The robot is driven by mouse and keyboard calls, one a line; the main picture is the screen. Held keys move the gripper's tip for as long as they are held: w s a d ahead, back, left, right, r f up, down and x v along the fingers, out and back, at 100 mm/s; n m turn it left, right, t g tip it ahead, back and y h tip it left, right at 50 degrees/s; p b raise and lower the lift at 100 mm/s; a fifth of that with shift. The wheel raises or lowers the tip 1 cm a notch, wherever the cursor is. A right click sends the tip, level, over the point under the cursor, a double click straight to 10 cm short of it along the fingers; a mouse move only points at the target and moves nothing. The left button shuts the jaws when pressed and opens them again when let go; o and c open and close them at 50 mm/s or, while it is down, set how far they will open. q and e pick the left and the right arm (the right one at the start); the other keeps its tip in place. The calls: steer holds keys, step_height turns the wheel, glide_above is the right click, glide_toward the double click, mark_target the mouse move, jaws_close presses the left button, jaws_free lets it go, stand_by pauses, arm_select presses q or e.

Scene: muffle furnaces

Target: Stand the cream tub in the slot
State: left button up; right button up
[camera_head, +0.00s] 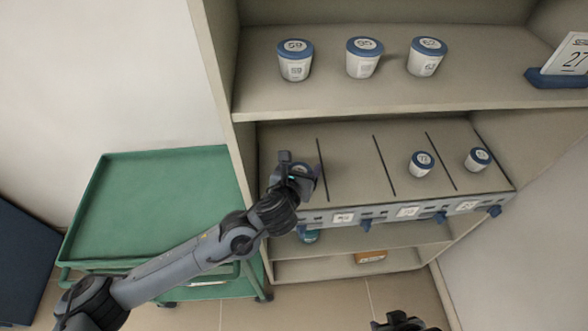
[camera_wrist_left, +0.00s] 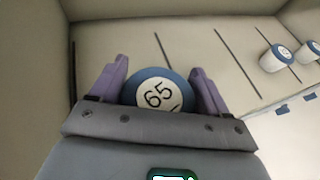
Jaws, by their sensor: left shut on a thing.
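My left gripper (camera_head: 298,168) is shut on a tub at the left end of the middle shelf (camera_head: 350,160), near the first dark divider line. In the left wrist view the tub's round blue lid (camera_wrist_left: 158,92), marked 65, sits between the two purple fingers of the gripper (camera_wrist_left: 160,85); its body is hidden below the lid. I cannot tell whether the tub touches the shelf. Dark lines divide this shelf into slots. Two cream tubs with blue lids stand toward its right, one (camera_head: 421,164) and another (camera_head: 478,159). A dark part of my right arm shows at the bottom edge.
Three more blue-lidded tubs, including one (camera_head: 295,62), stand on the upper shelf (camera_head: 400,95). A card stand (camera_head: 560,75) is at its right. A front rail (camera_head: 385,215) with labels and blue clips edges the middle shelf. A green cart (camera_head: 150,200) stands left.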

arm_select(q)
steer(key=w+f, duration=0.1)
steer(key=w+a+f, duration=0.1)
steer(key=w, duration=0.1)
steer(key=w+f, duration=0.1)
steer(key=shift+w+a, duration=0.3)
steer(key=shift+a, duration=0.05)
steer(key=shift+f+b, duration=0.55)
steer(key=shift+f, duration=1.4)
steer(key=shift+f, duration=0.2)
steer(key=o, duration=1.1)
